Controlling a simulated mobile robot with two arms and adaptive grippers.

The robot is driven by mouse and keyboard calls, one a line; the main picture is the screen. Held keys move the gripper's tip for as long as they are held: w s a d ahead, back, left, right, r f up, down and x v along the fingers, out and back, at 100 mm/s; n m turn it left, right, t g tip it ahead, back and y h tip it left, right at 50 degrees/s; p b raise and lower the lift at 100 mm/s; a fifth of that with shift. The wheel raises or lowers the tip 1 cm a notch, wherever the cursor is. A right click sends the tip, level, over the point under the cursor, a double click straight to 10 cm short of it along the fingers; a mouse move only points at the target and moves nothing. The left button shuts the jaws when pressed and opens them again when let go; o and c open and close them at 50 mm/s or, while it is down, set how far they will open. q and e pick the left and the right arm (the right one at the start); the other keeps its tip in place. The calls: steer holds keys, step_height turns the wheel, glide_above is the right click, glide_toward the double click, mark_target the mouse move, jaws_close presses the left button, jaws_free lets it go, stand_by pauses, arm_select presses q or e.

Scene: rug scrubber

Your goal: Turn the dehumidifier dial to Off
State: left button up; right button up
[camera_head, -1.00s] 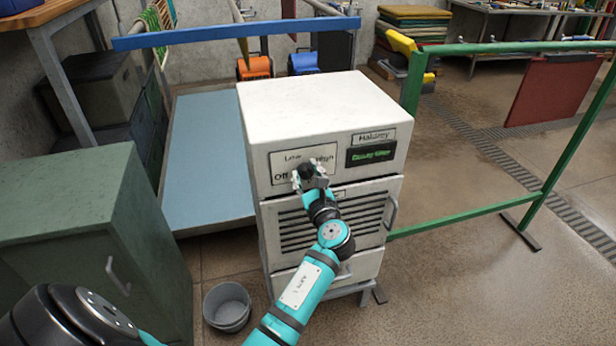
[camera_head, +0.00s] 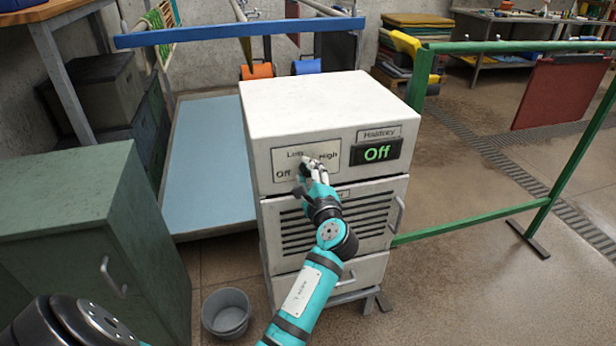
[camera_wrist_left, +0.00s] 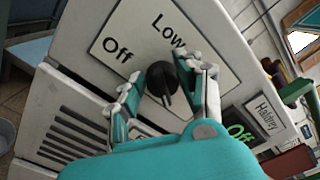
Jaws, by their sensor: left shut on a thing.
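The white dehumidifier (camera_head: 310,110) stands in the middle of the head view. Its front panel (camera_head: 285,160) carries the labels Off, Low and High. In the head view my left gripper (camera_head: 312,174) covers most of the dial. I cannot tell exactly where the dial's pointer aims. My right gripper is not in view.
A green cabinet (camera_head: 75,200) stands to the left, with a grey bucket (camera_head: 226,312) on the floor beside it. A blue platform (camera_head: 208,165) lies behind the dehumidifier. A green rail (camera_head: 480,213) runs to the right. The floor at the front right is clear.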

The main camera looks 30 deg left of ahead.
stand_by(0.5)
arm_select(q)
steer(key=o, duration=1.1)
steer(key=shift+c, duration=0.2)
steer(key=shift+d, duration=0.1)
steer(key=v, duration=0.7)
steer(key=shift+s, duration=0.2)
